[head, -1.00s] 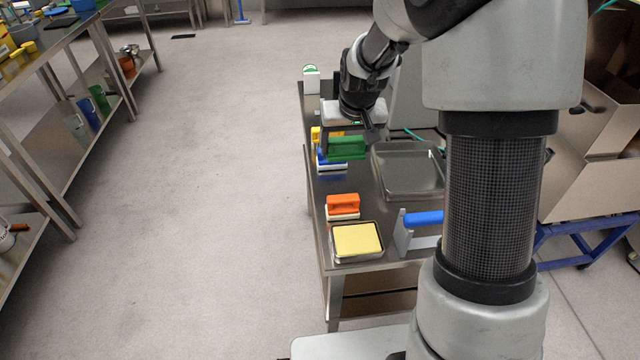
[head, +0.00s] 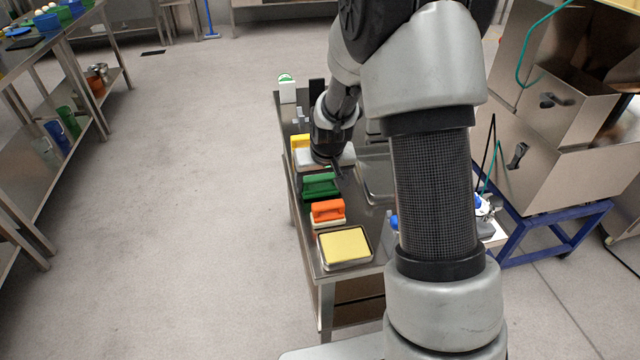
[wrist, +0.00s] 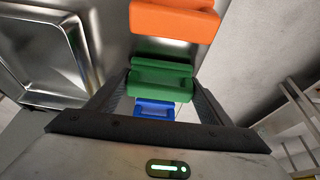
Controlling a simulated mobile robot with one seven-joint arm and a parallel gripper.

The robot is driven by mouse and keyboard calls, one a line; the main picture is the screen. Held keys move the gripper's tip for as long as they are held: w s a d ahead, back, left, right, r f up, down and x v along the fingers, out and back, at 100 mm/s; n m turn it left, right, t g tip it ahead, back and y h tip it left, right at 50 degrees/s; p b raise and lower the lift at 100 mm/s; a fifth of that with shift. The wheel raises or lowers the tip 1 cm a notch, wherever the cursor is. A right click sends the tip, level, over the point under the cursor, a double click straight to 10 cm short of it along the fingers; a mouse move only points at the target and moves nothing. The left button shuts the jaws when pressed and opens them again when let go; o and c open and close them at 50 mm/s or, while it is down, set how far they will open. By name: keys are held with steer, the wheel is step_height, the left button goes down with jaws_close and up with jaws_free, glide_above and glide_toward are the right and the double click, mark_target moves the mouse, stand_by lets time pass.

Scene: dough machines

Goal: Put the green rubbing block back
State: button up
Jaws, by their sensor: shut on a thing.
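The green rubbing block (head: 320,187) is in my gripper, between the two fingers in the wrist view (wrist: 160,83). In the head view it is beside the orange block (head: 328,211), on the far side of it, low over the steel table. I cannot tell whether its underside touches the table. My gripper (head: 330,172) is shut on it, and my wrist partly covers the fingers in the head view. The orange block also shows at the top of the wrist view (wrist: 174,17).
A yellow block (head: 300,142) stands farther back in the row. A blue block (wrist: 153,108) shows beyond the green one in the wrist view. A tray with a yellow pad (head: 346,264) is at the table's near end. A steel tray (wrist: 75,40) lies beside the row.

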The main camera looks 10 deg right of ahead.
steer(key=shift+f, duration=0.15)
steer(key=shift+f, duration=0.15)
steer(key=o, duration=1)
